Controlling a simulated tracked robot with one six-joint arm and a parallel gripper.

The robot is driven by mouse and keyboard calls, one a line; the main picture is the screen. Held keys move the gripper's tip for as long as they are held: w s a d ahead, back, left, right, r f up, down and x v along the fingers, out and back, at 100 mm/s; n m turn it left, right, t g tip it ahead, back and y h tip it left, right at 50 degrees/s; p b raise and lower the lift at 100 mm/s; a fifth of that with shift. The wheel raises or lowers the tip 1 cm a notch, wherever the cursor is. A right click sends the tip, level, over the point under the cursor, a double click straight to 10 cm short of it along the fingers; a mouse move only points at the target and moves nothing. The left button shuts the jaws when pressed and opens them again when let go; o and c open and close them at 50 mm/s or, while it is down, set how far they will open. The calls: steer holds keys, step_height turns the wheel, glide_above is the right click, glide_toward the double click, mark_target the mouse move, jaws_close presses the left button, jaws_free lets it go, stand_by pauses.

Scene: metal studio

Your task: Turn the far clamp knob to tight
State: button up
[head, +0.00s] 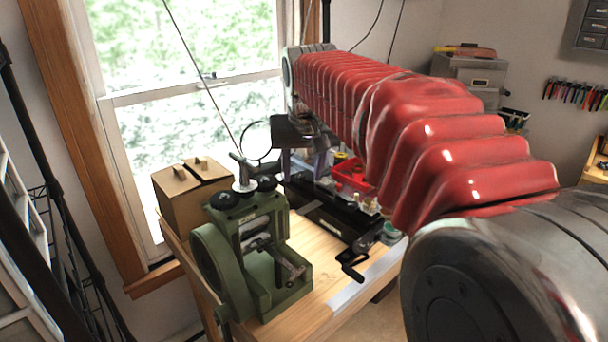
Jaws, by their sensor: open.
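A green cast machine (258,240) stands on the wooden bench. It has a T-shaped metal handle (243,172) on top and two black knobs. One black knob (223,200) is at the left, and the other (266,183) is farther back at the right. I cannot tell from this view how tight either knob is. My gripper (303,170) seems to be the dark grey part below the far end of my red arm, with two fingers pointing down. It is open, behind and right of the farther knob and apart from it. My arm hides part of its wrist.
A brown box (190,190) sits behind the green machine by the window. A black tool with a crank (356,262) and a red bin (352,176) lie to the right. A round hoop (257,140) stands behind. Bare bench (320,285) shows at the front.

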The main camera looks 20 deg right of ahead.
steer(key=shift+s+a, duration=0.15)
steer(key=shift+s, duration=0.3)
steer(key=s+a+f+n, duration=0.1)
steer(key=s+f, duration=0.3)
steer(key=s, duration=0.4)
steer(key=s+a+f+n, duration=0.1)
steer(key=s+a+f, duration=0.2)
steer(key=s, duration=0.6)
steer(key=s+a+f+t+y, duration=0.1)
steer(key=s+a+f, duration=0.1)
steer(key=s+f, duration=0.5)
steer(key=shift+s+n, duration=0.4)
steer(key=shift+s, duration=0.45)
steer(key=shift+c, duration=0.3)
steer(key=shift+c, duration=1.2)
